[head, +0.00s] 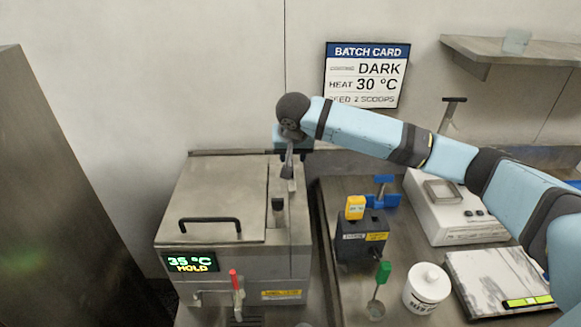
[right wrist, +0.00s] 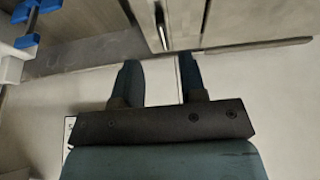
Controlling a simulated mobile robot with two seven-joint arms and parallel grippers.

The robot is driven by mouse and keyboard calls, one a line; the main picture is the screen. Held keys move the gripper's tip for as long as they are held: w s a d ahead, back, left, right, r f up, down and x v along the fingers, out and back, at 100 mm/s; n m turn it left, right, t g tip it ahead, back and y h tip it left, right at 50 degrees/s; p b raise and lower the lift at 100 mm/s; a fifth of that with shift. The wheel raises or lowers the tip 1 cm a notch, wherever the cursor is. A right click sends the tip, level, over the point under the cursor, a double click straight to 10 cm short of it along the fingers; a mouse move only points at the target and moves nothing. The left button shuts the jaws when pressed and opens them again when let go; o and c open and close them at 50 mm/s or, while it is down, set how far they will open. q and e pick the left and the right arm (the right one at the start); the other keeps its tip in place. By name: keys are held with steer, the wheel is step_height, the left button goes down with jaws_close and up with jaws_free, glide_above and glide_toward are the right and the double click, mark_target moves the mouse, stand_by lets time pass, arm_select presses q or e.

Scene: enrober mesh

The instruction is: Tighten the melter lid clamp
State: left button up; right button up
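The melter (head: 215,205) is a steel box with a flat closed lid, a black bar handle and a display reading 35 °C HOLD. A narrow strip with a black-topped upright part (head: 278,205), possibly the lid clamp, runs along the lid's right side; I cannot tell how tight it is. My right gripper (head: 291,158) is above the melter's back right edge, pointing down. In the right wrist view its two fingers (right wrist: 158,85) are apart with nothing between them. The melter top (right wrist: 235,18) shows beyond them. My left gripper is out of view.
A red lever (head: 236,280) is on the melter's front.

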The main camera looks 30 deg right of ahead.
mark_target(292, 177)
steer(key=x, duration=0.8)
steer(key=shift+w+a, duration=0.1)
steer(key=shift+c, duration=0.4)
jaws_close()
